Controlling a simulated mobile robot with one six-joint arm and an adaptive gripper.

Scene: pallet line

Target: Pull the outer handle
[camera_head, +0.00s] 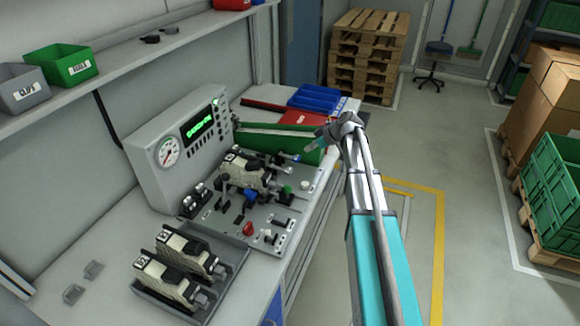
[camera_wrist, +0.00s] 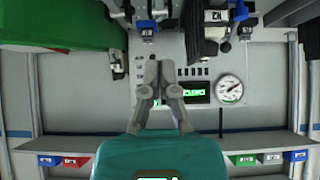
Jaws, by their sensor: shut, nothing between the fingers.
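My gripper (camera_head: 316,141) is at the end of my arm, above the far right end of the fixture plate (camera_head: 226,215), near the green box. In the wrist view, which looks upside down, the fingers of my gripper (camera_wrist: 161,66) are together and empty. The plate carries clamps with blue-tipped handles: one (camera_head: 296,158) is towards the green box, another (camera_head: 250,195) is nearer the camera. In the wrist view a blue handle tip (camera_wrist: 146,27) lies above the fingers, apart from them. I cannot tell for sure which handle is the outer one. A pale module (camera_head: 238,171) sits between the clamps.
A grey console (camera_head: 160,125) with a gauge and green display stands behind the plate. A green box (camera_head: 270,143) and red case (camera_head: 303,118) lie beyond. A tray (camera_head: 224,261) holds two modules in front. Bins (camera_head: 68,66) stand on the shelf above.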

